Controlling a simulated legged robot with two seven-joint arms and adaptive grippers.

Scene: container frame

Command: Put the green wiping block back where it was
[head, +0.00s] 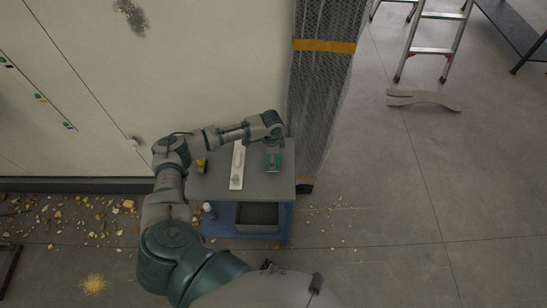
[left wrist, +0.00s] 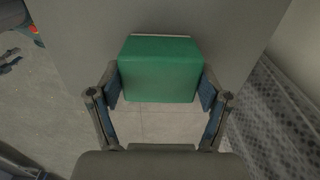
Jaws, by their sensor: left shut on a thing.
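The green wiping block (head: 272,162) shows at the right part of the grey tabletop of the small cart (head: 256,184). My left gripper (head: 272,148) is at the block, at the end of my arm reaching over the cart. In the left wrist view the block (left wrist: 160,68) sits between the two fingertips (left wrist: 160,90), which press on its sides. A thin pale edge shows along its far side. I cannot tell whether the block touches the tabletop or is held just above it.
A long white tool (head: 237,168) lies left of the block, with a small yellow and black item (head: 201,166) beyond it. A dark bin (head: 257,216) sits on the lower shelf. A mesh-wrapped column (head: 322,95) stands close on the right. The white wall (head: 215,70) is behind.

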